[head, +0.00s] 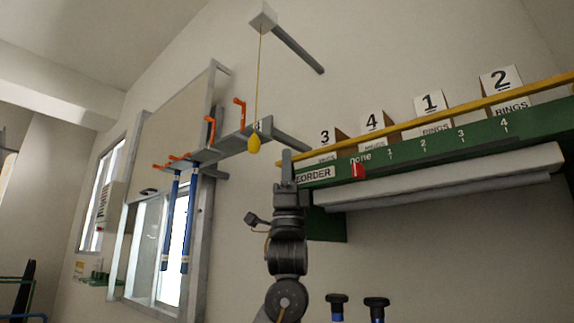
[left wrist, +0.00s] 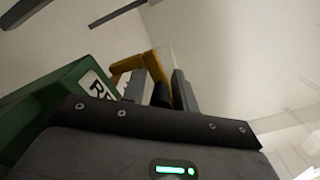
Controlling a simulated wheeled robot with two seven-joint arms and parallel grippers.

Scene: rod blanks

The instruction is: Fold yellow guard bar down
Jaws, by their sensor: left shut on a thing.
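The yellow guard bar (head: 455,112) runs along the front of the green shelf (head: 440,143), sloping up to the right in the head view, in front of the numbered cards. My left gripper (head: 287,163) is at the bar's left end, fingers pointing up. In the left wrist view, a yellow end piece of the bar (left wrist: 157,82) sits between the fingers of my left gripper (left wrist: 158,88), which is shut on it. The fingers partly hide this end. My right gripper is not in view.
Cards 3, 4, 1 and 2 (head: 431,103) stand on the shelf. A red marker (head: 358,170) sits under "none". A yellow pull (head: 254,144) hangs on a cord left of my gripper. A bracket with orange hooks (head: 238,141) holds blue rods (head: 168,220) farther left.

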